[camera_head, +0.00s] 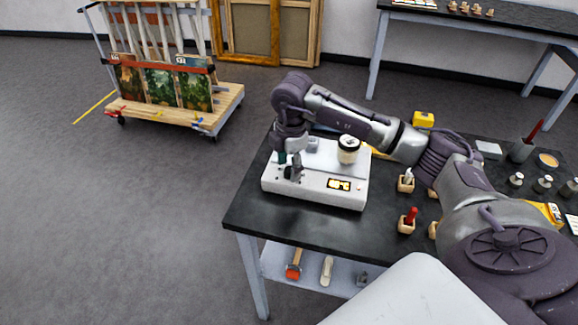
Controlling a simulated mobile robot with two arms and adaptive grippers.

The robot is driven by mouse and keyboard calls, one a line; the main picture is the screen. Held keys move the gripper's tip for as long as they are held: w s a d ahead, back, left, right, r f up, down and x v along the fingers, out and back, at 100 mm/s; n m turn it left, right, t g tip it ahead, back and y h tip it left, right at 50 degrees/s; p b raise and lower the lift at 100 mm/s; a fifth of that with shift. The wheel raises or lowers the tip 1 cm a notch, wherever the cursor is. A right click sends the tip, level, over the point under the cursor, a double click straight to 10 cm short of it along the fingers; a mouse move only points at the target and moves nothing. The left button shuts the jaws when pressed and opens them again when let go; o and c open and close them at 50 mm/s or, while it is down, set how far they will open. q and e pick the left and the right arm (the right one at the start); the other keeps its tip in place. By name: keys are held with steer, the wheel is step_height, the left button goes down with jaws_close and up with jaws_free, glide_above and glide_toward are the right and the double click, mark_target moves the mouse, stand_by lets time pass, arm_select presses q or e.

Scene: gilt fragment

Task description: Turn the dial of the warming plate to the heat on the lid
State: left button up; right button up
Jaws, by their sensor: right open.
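My right gripper (290,167) is open and points down at the plate's left front part. The dial cannot be made out and may be hidden by the gripper; I cannot tell whether the fingers touch it. My left gripper is not in view.
My right arm crosses above the black table (300,225). Small wooden holders (406,226), a yellow block (424,119) and metal weights (516,180) stand to the right. A lower shelf holds tools. A cart with paintings (165,112) stands at back left; the floor between is clear.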

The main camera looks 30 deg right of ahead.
step_height(320, 180, up, 11)
steer(key=shift+s, duration=0.35)
stand_by(0.5)
